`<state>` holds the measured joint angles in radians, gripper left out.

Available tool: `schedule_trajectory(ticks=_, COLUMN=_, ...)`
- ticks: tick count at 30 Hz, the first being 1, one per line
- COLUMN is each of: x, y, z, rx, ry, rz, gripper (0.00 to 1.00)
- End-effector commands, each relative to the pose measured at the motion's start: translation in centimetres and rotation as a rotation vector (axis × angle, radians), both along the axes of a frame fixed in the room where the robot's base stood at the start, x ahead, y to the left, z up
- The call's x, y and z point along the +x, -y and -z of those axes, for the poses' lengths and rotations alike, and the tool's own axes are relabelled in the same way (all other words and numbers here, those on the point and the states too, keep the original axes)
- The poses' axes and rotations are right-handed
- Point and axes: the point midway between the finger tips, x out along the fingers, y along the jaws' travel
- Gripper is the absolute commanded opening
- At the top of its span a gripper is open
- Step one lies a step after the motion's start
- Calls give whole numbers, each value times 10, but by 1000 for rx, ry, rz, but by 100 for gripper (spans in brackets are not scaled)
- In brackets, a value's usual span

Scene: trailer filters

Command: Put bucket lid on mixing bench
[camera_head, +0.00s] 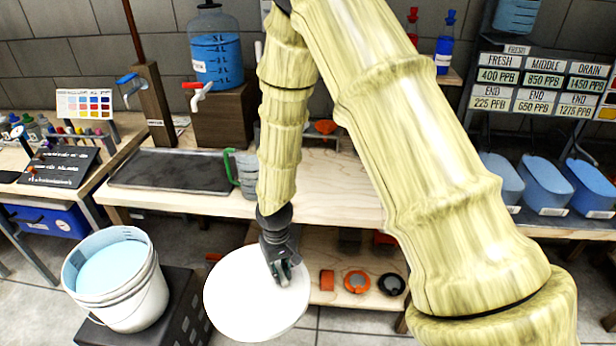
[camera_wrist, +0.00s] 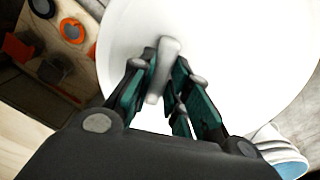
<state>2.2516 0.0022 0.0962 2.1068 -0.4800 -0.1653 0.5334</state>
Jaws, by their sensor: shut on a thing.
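The bucket lid (camera_head: 243,300) is a round white disc. My gripper (camera_head: 284,272) is shut on the lid's raised handle and holds it in front of the bench, below the level of its top. In the wrist view the lid (camera_wrist: 225,50) fills the upper middle, with its handle (camera_wrist: 163,70) between the fingers of my gripper (camera_wrist: 165,95). The mixing bench (camera_head: 335,190) is a pale wooden table behind the lid. Its top has bare wood in the middle, partly hidden by my arm.
A white bucket (camera_head: 137,300) of light blue liquid stands at the left on a dark box. The bench top carries a dark tray (camera_head: 170,170) and a grey jug with a green handle (camera_head: 246,172). Orange and black parts (camera_head: 357,281) lie on the lower shelf. Blue bins (camera_head: 545,185) stand at the right.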

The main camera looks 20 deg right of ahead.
Motion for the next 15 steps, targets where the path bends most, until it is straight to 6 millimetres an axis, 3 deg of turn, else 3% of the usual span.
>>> schedule_trajectory(ticks=1, x=0, y=0, z=-10, rx=0, ry=0, rz=0, gripper=0)
schedule_trajectory(ticks=6, x=0, y=0, z=-24, rx=0, ry=0, rz=0, gripper=0)
schedule_trajectory(ticks=15, x=-1, y=0, z=-17, rx=-1, ry=-4, rz=0, gripper=0)
